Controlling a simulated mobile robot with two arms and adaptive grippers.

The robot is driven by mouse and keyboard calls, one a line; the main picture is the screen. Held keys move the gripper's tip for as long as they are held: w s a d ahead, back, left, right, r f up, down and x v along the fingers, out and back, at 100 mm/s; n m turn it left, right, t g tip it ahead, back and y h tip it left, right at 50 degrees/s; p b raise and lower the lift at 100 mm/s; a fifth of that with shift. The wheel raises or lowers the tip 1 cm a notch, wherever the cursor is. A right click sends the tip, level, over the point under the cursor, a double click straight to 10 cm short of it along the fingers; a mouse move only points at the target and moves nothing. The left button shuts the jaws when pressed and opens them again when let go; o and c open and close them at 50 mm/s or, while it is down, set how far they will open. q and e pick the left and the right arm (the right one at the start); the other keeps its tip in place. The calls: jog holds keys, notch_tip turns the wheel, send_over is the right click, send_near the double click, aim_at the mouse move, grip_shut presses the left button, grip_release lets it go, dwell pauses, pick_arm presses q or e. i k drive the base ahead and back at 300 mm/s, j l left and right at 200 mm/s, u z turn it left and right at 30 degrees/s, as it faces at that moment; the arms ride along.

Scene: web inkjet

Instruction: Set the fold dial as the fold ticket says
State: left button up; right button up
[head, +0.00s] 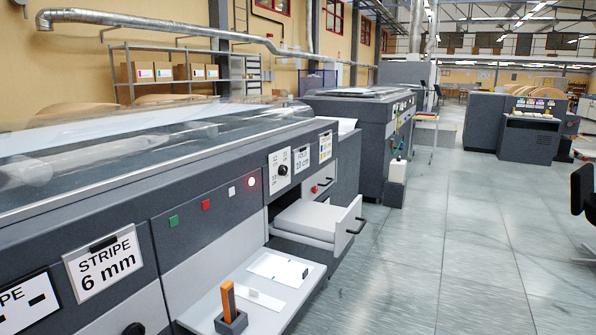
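The fold dial (283,170) is a dark round knob on a white plate on the front of the long grey machine. Small numbers stand around it, too small to read surely, and I cannot tell where it points. Right beside it hangs a white ticket (301,160) that seems to read "FOLD" above a figure in cm, perhaps 10 or 18. Another small ticket (325,146) hangs further right; its text is unclear. Neither of my grippers shows in the head view.
An open drawer (318,220) with a black handle juts out below the dial. A shelf (235,305) holds an orange tool in a grey block (230,310). A "STRIPE 6 mm" ticket (104,262) hangs at left. The floor (430,240) at right is clear; a black chair (583,190) is at the edge.

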aim_at(282, 169)
jog(key=i+l+u, duration=0.15)
jog(key=l, duration=0.4)
jog(key=i+l+u, duration=0.1)
jog(key=l, duration=0.45)
jog(key=i+l+u, duration=0.15)
jog(key=l, duration=0.4)
jog(key=i+l+u, duration=0.1)
jog(key=l, duration=0.5)
jog(key=u, duration=0.35)
jog(key=i+l+u, duration=0.1)
jog(key=l+u, duration=0.2)
jog(key=u, duration=0.15)
jog(key=l+u, duration=0.3)
jog(key=u, duration=0.2)
jog(key=l+u, duration=0.45)
jog(key=i+j, duration=0.05)
jog(key=j, duration=0.05)
